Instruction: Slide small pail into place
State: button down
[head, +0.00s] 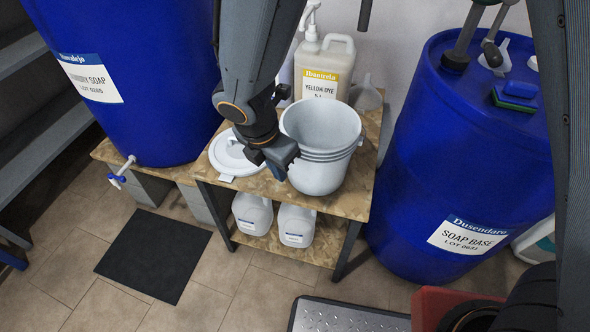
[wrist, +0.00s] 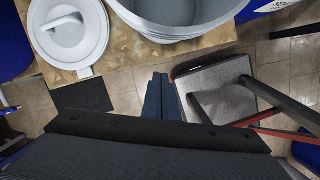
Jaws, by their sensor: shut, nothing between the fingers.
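The small pail (head: 328,166) is pale grey, open-topped and ribbed below the rim. It stands upright on the wooden table (head: 353,203), and its mouth looks empty. In the wrist view the pail (wrist: 180,18) is at the top, cut off by the frame. My gripper (head: 286,165) is shut and empty, at the left front side of the pail in the head view. I cannot tell whether it touches the wall. In the wrist view the closed fingers (wrist: 161,84) point toward the pail, below it in the picture. A white lid (head: 232,157) lies left of the pail.
A yellow dye jug (head: 321,72) with a pump and a grey funnel (head: 366,95) stand behind the pail. White jugs (head: 296,225) sit on the lower shelf. Blue drums stand left (head: 150,90) and right (head: 440,150). A black mat (head: 150,254) lies on the floor.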

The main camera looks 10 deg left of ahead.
jog(key=x, duration=0.3)
jog(key=w+x, duration=0.1)
jog(key=x, duration=0.3)
jog(key=w+b+x, duration=0.1)
jog(key=x, duration=0.2)
jog(key=shift+d, duration=0.25)
jog(key=shift+w+d, duration=0.3)
jog(key=shift+w, duration=0.45)
